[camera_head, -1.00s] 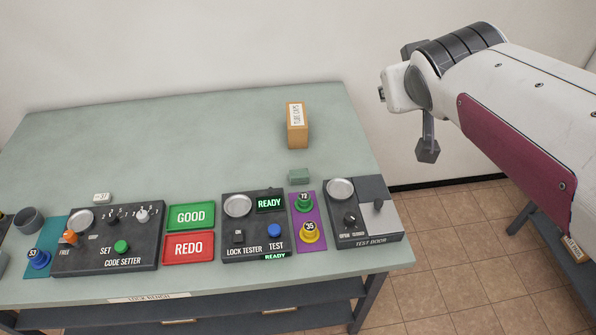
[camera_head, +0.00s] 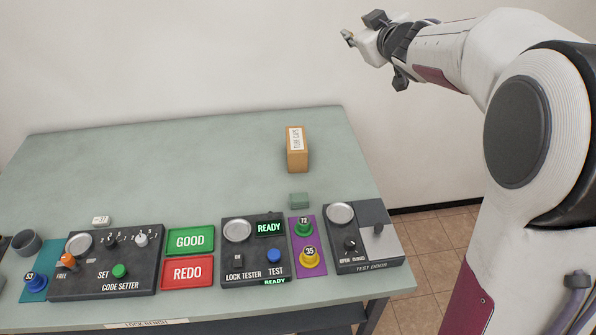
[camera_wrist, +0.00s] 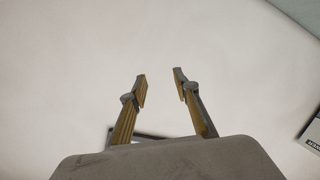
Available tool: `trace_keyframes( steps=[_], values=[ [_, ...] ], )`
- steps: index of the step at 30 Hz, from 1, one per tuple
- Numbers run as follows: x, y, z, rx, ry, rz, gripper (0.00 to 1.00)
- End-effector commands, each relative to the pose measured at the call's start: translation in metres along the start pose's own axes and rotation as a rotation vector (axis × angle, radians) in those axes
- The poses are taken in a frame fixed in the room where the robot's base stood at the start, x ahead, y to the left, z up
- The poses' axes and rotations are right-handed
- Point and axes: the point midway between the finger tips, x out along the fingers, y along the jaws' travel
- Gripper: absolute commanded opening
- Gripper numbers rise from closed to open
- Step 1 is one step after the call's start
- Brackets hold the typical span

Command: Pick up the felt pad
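A small grey-green block (camera_head: 299,200), which looks like the felt pad, lies on the bench behind the purple mat. It stands clear of the things around it. My gripper (camera_head: 347,38) is high at the top of the head view, well above and beyond the bench, far from the pad. In the wrist view my gripper (camera_wrist: 160,74) has its two fingers apart with nothing between them. The pad cannot be made out in the wrist view.
A tube caps box (camera_head: 297,152) stands behind the pad. In front are the purple mat (camera_head: 294,263) with two numbered cylinders, the lock tester (camera_head: 240,266), and the test door unit (camera_head: 384,252). Farther left are green and red trays and the code setter (camera_head: 138,273). The bench's back left is clear.

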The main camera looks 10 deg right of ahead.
Motion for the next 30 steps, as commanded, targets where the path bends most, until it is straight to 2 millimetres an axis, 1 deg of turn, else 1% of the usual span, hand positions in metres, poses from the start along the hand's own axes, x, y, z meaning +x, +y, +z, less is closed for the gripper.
trace_keyframes(
  steps=[1, 6, 11, 15, 17, 23, 26, 30],
  values=[
    [0.012, -0.003, 0.002, -0.013, 0.018, -0.021, 0.31],
    [0.043, -0.016, 0.006, -0.057, 0.085, -0.101, 0.31],
    [0.067, -0.034, 0.016, -0.091, 0.141, -0.189, 0.31],
    [0.085, -0.052, 0.030, -0.114, 0.184, -0.275, 0.31],
    [0.092, -0.060, 0.036, -0.123, 0.201, -0.315, 0.31],
    [0.108, -0.090, 0.066, -0.145, 0.248, -0.455, 0.31],
    [0.112, -0.107, 0.084, -0.152, 0.267, -0.531, 0.31],
    [0.114, -0.130, 0.112, -0.154, 0.286, -0.642, 0.31]
  ],
)
